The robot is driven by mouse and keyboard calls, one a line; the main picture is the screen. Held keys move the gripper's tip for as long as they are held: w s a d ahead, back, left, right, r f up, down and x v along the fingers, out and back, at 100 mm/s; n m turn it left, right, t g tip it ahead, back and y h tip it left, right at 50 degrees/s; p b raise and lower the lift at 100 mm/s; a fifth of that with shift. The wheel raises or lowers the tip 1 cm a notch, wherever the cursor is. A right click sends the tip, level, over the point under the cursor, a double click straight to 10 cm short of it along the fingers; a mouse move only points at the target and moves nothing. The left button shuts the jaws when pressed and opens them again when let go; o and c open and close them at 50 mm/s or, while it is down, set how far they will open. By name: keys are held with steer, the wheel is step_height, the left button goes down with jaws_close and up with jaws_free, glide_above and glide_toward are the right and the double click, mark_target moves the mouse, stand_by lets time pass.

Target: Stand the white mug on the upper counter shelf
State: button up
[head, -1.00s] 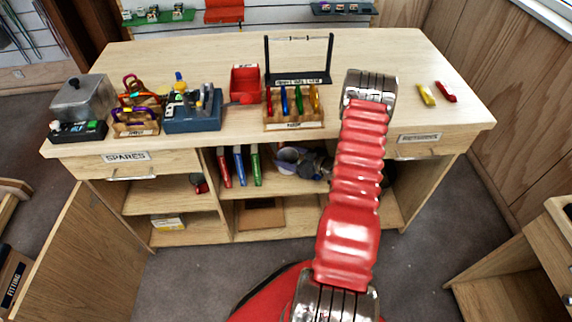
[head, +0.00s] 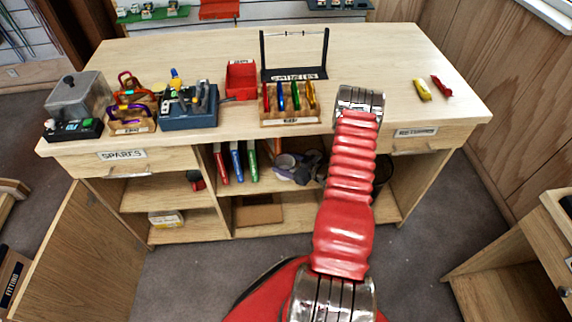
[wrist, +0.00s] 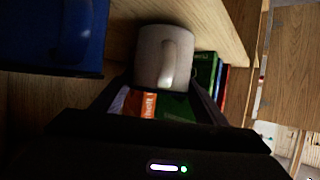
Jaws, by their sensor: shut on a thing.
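The white mug (wrist: 163,58) is between the two fingers of my gripper (wrist: 161,80) in the wrist view, with its handle facing the camera. My gripper is shut on it. In the head view the mug (head: 285,162) looks grey in the shade of the middle bay, under the counter top. The upper shelf (head: 255,191) of that bay lies below it. I cannot tell whether the mug touches the shelf. My red arm hides the right of the bay, and my gripper is only a dark shape beside the mug there.
Red, blue and green books (head: 236,162) stand left of the mug; an orange one (head: 277,146) shows close behind it. A dark blue object (wrist: 50,35) is at the upper left in the wrist view. The counter top (head: 200,60) above carries racks and boxes. A cabinet (head: 515,250) stands at right.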

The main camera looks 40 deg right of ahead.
steer(key=shift+f, duration=0.35)
steer(key=o, duration=1.1)
steer(key=shift+f, duration=0.1)
steer(key=shift+o, duration=0.2)
steer(key=shift+s+d+r, duration=0.1)
steer(key=shift+s+r, duration=0.1)
steer(key=v, duration=1.1)
steer(key=shift+s, duration=0.3)
